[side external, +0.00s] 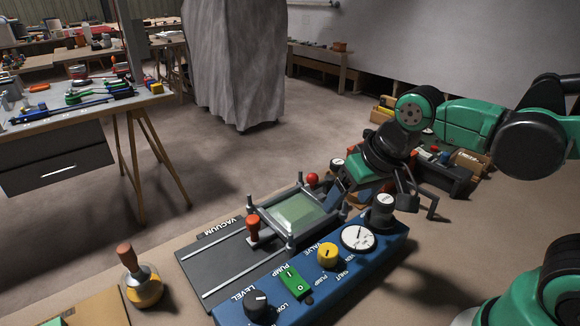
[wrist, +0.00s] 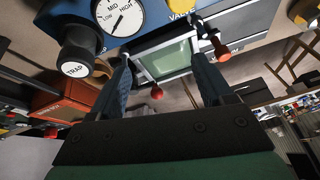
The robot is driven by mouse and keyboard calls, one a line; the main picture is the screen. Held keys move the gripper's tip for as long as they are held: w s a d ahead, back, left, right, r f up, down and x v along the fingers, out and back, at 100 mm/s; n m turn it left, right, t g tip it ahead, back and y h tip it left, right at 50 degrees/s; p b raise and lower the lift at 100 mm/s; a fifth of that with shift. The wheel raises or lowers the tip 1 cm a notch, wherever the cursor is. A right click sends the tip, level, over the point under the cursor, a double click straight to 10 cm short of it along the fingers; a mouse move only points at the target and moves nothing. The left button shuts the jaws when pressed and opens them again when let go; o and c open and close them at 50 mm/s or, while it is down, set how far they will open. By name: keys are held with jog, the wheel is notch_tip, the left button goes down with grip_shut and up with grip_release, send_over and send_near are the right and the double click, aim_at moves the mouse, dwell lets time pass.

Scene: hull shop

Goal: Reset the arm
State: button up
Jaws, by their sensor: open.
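My gripper (side external: 340,192) hangs low above the far end of the blue control panel (side external: 228,311), near the framed pale green plate (side external: 297,212). In the wrist view my gripper (wrist: 162,72) shows two blue ridged fingers spread apart, with nothing held between them. The plate (wrist: 168,60) lies beyond the fingers in that view. A red ball-shaped knob (wrist: 157,93) shows in the gap between the fingers. Whether a finger touches the frame cannot be told.
The panel carries a black level knob (side external: 258,303), green pump switch (side external: 296,281), yellow valve knob (side external: 328,255), gauge (side external: 358,238) and black trap knob (side external: 382,211). A red-handled lever (side external: 253,226) stands beside the plate. A wooden-handled tool (side external: 136,272) stands left of the panel.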

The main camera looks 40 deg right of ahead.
jog(key=d+n+t, duration=0.2)
jog(key=shift+d+r+t, duration=0.15)
jog(key=shift+r+t, duration=0.15)
jog(key=shift+r, duration=0.1)
